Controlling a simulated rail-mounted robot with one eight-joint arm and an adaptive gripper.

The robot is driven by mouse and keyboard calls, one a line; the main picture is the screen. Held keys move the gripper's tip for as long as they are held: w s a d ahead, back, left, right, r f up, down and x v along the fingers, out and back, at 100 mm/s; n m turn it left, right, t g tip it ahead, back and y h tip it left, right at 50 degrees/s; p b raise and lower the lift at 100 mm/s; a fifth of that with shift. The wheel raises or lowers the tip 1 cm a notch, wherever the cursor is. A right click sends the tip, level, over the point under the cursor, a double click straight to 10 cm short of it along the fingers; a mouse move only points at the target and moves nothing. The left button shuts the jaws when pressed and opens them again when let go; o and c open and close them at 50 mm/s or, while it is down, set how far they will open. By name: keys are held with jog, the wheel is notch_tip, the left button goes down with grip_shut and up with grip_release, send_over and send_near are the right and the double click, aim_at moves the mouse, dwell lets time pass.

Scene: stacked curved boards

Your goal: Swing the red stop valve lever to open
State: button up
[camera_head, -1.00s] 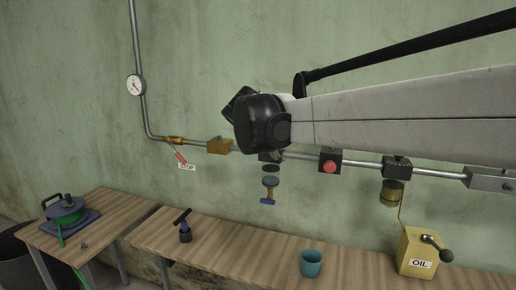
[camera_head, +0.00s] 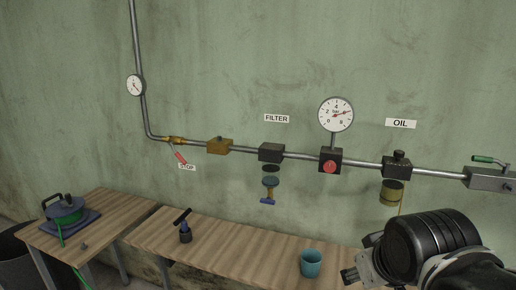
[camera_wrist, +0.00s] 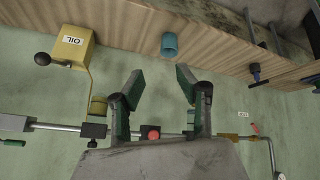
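The red stop valve lever (camera_head: 180,157) hangs down and slants to the right from the brass valve (camera_head: 174,140) on the wall pipe at the left. A white STOP label (camera_head: 187,167) is beside its lower end. In the wrist view the lever (camera_wrist: 254,128) is small, at the right. My gripper (camera_head: 352,275) is at the lower right of the head view, far from the lever and partly hidden by my arm. In the wrist view my gripper (camera_wrist: 159,84) has its two fingers spread apart with nothing between them.
Along the pipe are a brass block (camera_head: 219,146), a filter unit (camera_head: 271,153), a red knob (camera_head: 330,167), a large gauge (camera_head: 336,114) and an oil unit (camera_head: 396,167). A hose reel (camera_head: 65,210) is at left.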

jog(key=s+f+m, duration=0.2)
jog(key=s+f, duration=0.1)
jog(key=s, duration=0.1)
jog(key=w+a+r+n+t+h, duration=0.15)
jog(key=w+r, duration=0.25)
jog(key=w, duration=0.5)
jog(key=w+a+r+h, duration=0.1)
jog(key=w+a+r, duration=0.15)
jog(key=w, duration=0.65)
jog(key=w+a+r+n+t+b, duration=0.2)
jog(key=w+a+r+t, duration=0.15)
jog(key=w+a, duration=1)
jog(key=n+t+y, duration=0.2)
jog(key=n+t, duration=0.2)
jog(key=t, duration=0.2)
send_near(181, 161)
jog(key=w, duration=1.1)
jog(key=shift+r, duration=0.4)
grip_shut()
